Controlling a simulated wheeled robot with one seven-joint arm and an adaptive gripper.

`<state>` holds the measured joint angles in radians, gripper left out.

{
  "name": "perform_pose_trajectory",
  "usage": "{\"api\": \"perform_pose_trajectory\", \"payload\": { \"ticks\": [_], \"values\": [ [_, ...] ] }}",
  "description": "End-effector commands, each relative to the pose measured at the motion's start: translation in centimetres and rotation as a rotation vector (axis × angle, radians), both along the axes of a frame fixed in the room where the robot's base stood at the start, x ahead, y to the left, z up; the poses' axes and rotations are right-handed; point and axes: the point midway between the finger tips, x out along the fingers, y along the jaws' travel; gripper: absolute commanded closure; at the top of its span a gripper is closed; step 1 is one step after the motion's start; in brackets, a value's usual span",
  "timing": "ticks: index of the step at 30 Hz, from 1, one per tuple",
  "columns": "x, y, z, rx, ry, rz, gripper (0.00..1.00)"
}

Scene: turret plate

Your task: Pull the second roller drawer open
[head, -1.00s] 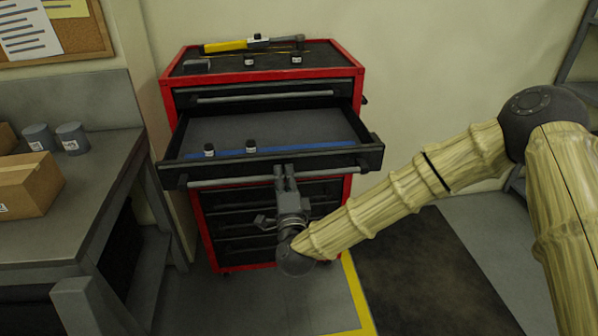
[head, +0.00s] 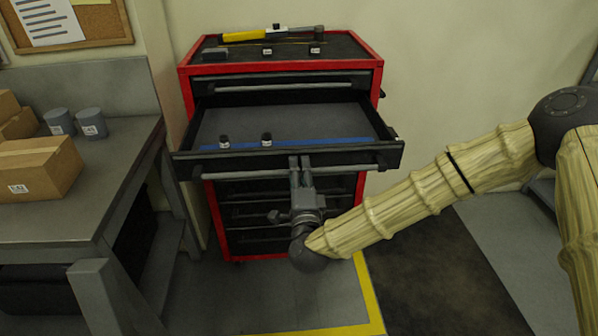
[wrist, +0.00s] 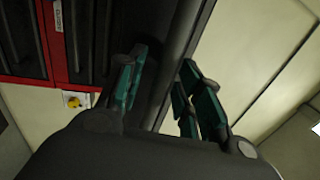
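The second roller drawer (head: 228,157) of the red and black cabinet stands well out from the front, with its grey inner floor showing. Its long grey bar handle (head: 245,173) runs across the drawer front. My gripper (head: 301,163) is at the handle, right of its middle, pointing up and toward the cabinet. In the wrist view the green-padded fingers (wrist: 160,90) lie on either side of the dark bar, close to it. The exact contact is partly hidden.
The top drawer (head: 285,87) is closed. Tools, including a yellow-handled one (head: 243,36), lie on the cabinet top. A grey bench (head: 110,185) with boxes (head: 38,168) and grey cylinders stands at left. Floor in front of the cabinet is clear.

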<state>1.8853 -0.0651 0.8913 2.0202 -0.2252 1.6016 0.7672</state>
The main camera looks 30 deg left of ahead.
Motion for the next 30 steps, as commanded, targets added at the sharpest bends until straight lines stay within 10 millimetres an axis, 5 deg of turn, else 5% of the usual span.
{"api": "perform_pose_trajectory", "payload": {
  "ticks": [8, 21, 30],
  "values": [
    [-1.0, -0.6, -0.3, 0.000, 0.002, 0.000, 0.65],
    [-7.5, -4.4, -1.8, 0.000, 0.002, 0.001, 0.65],
    [-9.9, -6.0, -2.3, 0.000, 0.001, 0.000, 0.65]
  ]
}}
